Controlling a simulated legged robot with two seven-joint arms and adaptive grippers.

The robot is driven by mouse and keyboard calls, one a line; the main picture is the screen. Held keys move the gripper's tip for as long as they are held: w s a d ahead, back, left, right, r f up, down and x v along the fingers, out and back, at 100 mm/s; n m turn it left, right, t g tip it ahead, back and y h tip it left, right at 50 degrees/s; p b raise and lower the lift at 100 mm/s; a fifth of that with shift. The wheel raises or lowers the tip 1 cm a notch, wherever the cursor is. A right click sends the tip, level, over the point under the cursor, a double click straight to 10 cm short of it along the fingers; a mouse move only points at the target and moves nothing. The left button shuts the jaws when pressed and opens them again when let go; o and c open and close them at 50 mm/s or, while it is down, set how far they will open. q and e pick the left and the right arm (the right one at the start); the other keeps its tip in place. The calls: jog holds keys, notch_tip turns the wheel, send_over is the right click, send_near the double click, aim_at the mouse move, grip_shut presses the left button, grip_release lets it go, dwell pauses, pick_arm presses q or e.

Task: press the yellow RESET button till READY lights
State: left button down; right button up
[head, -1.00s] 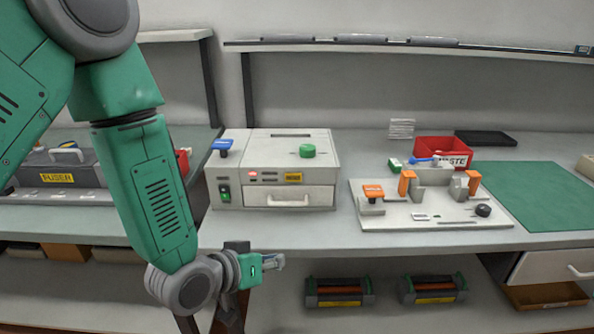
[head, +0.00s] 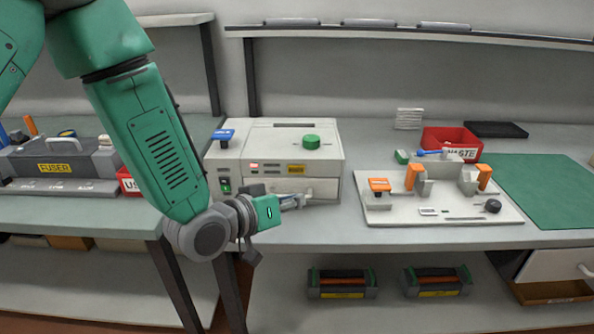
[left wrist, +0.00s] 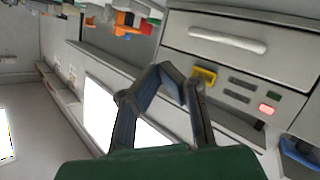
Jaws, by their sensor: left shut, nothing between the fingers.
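The yellow RESET button (head: 296,168) is on the front panel of the light-grey machine (head: 325,165), right of the small indicators. In the left wrist view the yellow button (left wrist: 204,76) shows just beyond the fingertips. A red lamp (left wrist: 266,109) is lit there, and a green indicator (left wrist: 273,96) beside it looks dark. The READY lettering is too small to read. My left gripper (head: 298,201) is shut and empty, in front of the machine's drawer and below the button in the head view. It also shows in the left wrist view (left wrist: 182,79), with contact not clear. My right gripper is out of view.
The machine carries a blue knob (head: 222,134), a green knob (head: 311,141) and a green-lit switch (head: 225,184). Right of it is a grey fixture plate (head: 445,209) with orange clamps. A red waste bin (head: 436,138) and a green mat (head: 545,195) lie beyond.

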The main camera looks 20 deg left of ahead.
aim_at(304, 173)
pick_arm(q)
jog(key=shift+w+a, duration=0.35)
jog(key=shift+w, duration=0.85)
jog(key=shift+w+a, duration=0.4)
jog(key=shift+w, duration=0.8)
jog(key=shift+w+a, duration=0.35)
jog(key=shift+w, duration=0.85)
jog(key=shift+w, duration=0.1)
jog(key=shift+w+a, duration=0.1)
jog(key=shift+w, duration=0.15)
jog(key=shift+w+a, duration=0.1)
jog(key=shift+w, duration=0.25)
jog(key=shift+s+d+p, duration=0.25)
jog(key=shift+s+p, duration=0.15)
jog(key=shift+s, duration=0.35)
